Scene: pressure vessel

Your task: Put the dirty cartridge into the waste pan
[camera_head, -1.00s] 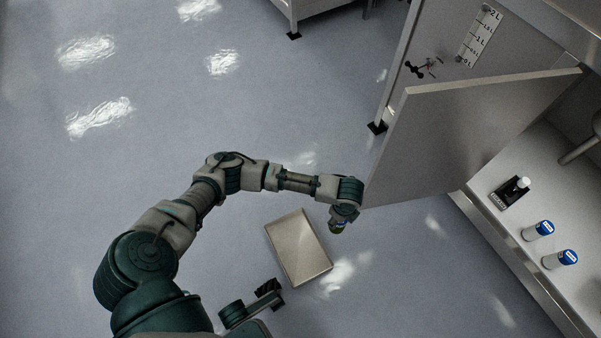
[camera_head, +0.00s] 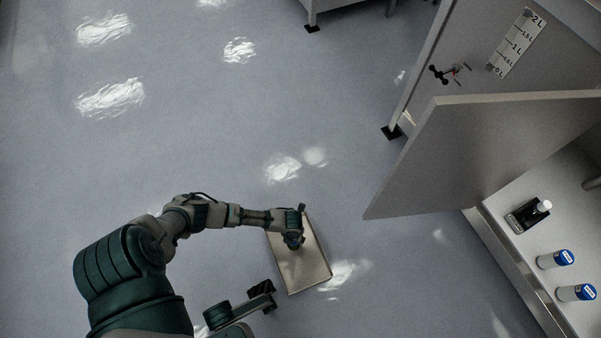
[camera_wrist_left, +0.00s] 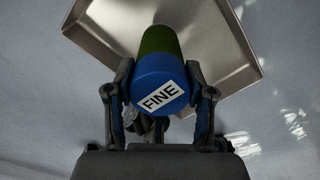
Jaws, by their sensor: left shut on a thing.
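The dirty cartridge (camera_wrist_left: 158,72) has a blue cap labelled FINE and a dark olive-green body. My left gripper (camera_wrist_left: 159,92) is shut on it, with one finger on each side of the cap. In the head view my left gripper (camera_head: 293,242) is over the upper part of the waste pan, and the cartridge is hidden there. The waste pan (camera_head: 311,264) is a shallow rectangular metal tray on the floor. In the wrist view the pan (camera_wrist_left: 222,55) lies beyond the cartridge's green end. Their exact height apart cannot be told.
An open cabinet door (camera_head: 490,150) juts out right of the pan. Two blue-capped cartridges (camera_head: 555,259) (camera_head: 575,292) and a black holder (camera_head: 527,216) stand on the shelf at right. Floor left of and above the pan is clear.

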